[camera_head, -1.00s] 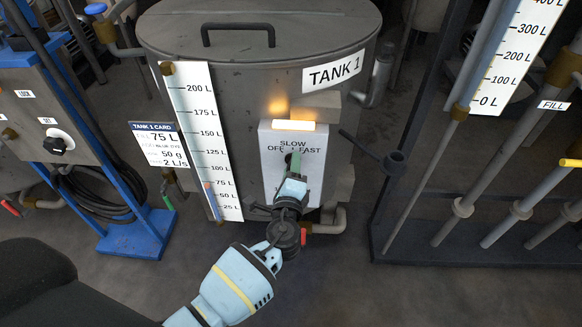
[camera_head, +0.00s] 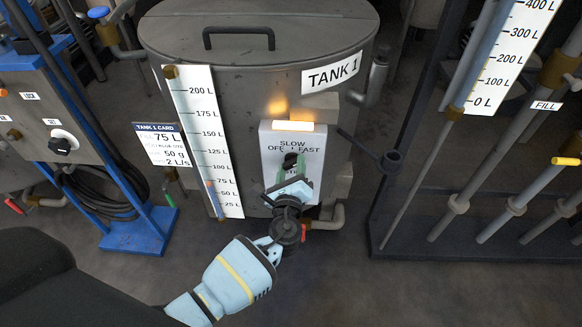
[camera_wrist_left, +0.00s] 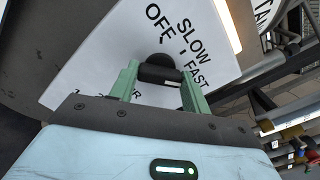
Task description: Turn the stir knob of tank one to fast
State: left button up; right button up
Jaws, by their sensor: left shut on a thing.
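Tank one (camera_head: 330,110) is a grey round vessel with a "TANK 1" label. On its front is a white stir panel (camera_head: 308,140) marked SLOW, OFF and FAST. The black stir knob (camera_head: 290,160) sits below these words, and it also shows in the left wrist view (camera_wrist_left: 160,70). My left gripper (camera_head: 288,168) is shut on the knob, with one green finger on each side of it, as the left wrist view (camera_wrist_left: 160,78) shows. I cannot tell exactly which word the knob points to. The panel's lower print is partly hidden by my gripper. My right gripper is not in view.
A lit orange lamp (camera_head: 293,126) is at the panel top. A level scale (camera_head: 205,140) and a tank card (camera_head: 160,144) are to the left. A red-handled valve (camera_head: 322,224) is just right of my gripper. A dark rack with pipes (camera_head: 500,200) stands at right.

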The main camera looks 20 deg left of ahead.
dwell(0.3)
pick_arm(q)
jog(key=o, duration=1)
jog(key=v, duration=0.7)
jog(key=shift+s, duration=0.4)
jog(key=shift+d, duration=0.1)
